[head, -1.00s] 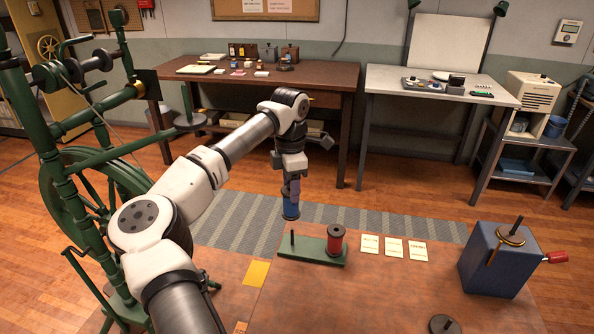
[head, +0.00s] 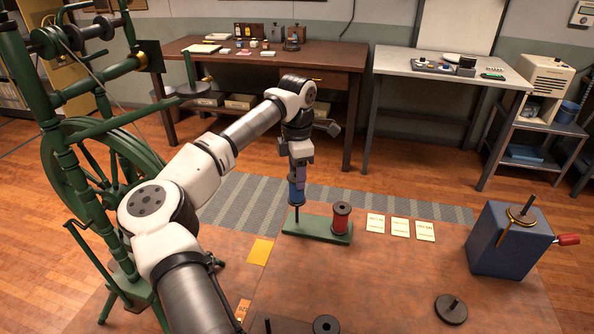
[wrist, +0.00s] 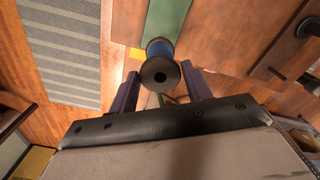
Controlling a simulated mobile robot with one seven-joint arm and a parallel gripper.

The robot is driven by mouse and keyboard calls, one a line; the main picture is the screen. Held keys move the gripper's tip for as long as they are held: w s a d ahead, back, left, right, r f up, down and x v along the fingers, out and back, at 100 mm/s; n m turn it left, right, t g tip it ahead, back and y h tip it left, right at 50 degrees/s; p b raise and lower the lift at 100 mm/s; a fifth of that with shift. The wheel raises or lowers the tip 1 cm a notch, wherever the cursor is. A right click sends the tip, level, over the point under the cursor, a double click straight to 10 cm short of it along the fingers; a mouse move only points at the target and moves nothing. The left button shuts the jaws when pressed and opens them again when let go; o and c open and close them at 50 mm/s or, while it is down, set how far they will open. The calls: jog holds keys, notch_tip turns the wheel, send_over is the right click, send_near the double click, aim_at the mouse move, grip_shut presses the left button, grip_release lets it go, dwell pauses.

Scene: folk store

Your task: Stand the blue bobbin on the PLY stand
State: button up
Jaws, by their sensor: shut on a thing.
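The blue bobbin (head: 297,194) is upright between the fingers of my gripper (head: 297,178). In the wrist view the bobbin (wrist: 160,68) shows its dark round end with a hole, between the two fingers of my gripper (wrist: 160,88). A green two-peg stand (head: 318,232) is on the table; I cannot read a PLY label on it. A red bobbin (head: 341,218) stands on its right peg. Its left peg (head: 297,214) is just under the blue bobbin; whether the peg tip is inside the bobbin I cannot tell. The green stand (wrist: 168,22) also shows beneath the bobbin in the wrist view.
Several cards (head: 400,228) lie right of the stand. A blue box with a crank (head: 510,245) stands at the table's right. A dark disc with a peg (head: 451,309) is at the front right. A green spinning wheel (head: 90,160) is at left. The mid table is mostly clear.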

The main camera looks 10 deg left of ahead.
jog(key=shift+f, duration=0.3)
dwell(0.6)
jog(key=shift+f+b, duration=2.1)
jog(key=shift+f, duration=1.45)
jog(key=o, duration=0.8)
notch_tip(320, 180, up, 14)
jog(key=shift+f+b, duration=0.1)
jog(key=shift+b, duration=0.9)
